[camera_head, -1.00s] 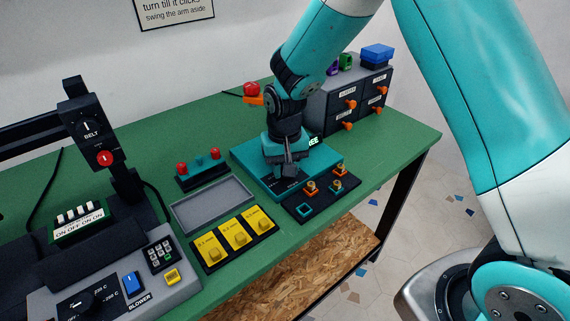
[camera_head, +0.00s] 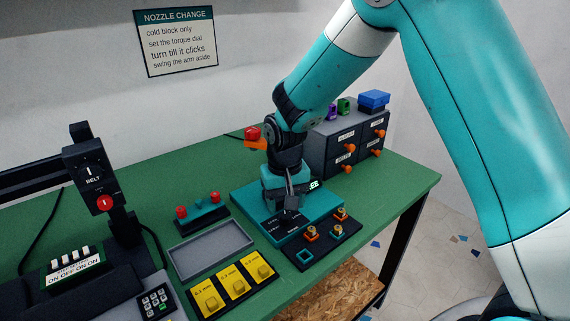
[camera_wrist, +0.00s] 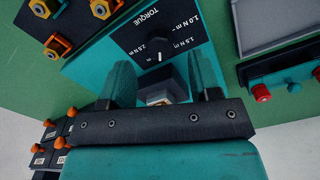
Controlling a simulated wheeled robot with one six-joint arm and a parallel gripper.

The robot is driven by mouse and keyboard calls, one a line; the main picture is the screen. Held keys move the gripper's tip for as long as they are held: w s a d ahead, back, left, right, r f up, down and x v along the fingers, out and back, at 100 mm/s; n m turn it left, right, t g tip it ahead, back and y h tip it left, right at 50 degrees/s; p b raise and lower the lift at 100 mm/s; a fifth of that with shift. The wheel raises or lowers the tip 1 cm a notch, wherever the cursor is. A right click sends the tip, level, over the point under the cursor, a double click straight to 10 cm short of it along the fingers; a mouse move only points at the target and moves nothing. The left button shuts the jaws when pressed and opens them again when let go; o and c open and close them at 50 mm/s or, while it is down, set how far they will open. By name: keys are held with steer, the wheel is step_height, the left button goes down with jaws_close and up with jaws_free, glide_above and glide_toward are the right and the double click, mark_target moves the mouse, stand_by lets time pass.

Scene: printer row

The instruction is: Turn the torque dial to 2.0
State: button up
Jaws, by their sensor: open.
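The teal torque unit (camera_head: 250,212) stands on the green bench, with a black face marked TORQUE. In the wrist view, its face (camera_wrist: 135,35) shows 1.0, 1.5 and 2.5 N m; I cannot make out a 2.0 mark. A dark dial (camera_wrist: 158,68) with a white pointer line lies just beyond my fingertips; its exact setting is unclear. My gripper (camera_head: 290,203) is low over the unit and hides the dial in the head view.
A black plate with several brass nozzles (camera_head: 333,232) lies in front of the unit. A grey tray (camera_head: 212,248) and yellow pads (camera_head: 233,282) are at left. A drawer cabinet (camera_head: 345,142) stands behind right. A nozzle-change sign (camera_head: 177,42) hangs on the wall.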

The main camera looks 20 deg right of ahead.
mark_target(285, 214)
step_height(285, 214, up, 14)
steer(key=shift+r, duration=0.15)
stand_by(0.4)
steer(key=s+a+r+n+y, duration=0.1)
steer(key=s+n, duration=0.3)
steer(key=s, duration=0.8)
steer(key=s+a+r+n+y, duration=0.1)
steer(key=s+a+n+y, duration=0.1)
steer(key=s, duration=1.1)
steer(key=shift+a+n+y, duration=0.3)
steer(key=shift+n+y, duration=0.3)
steer(key=shift+n, duration=0.3)
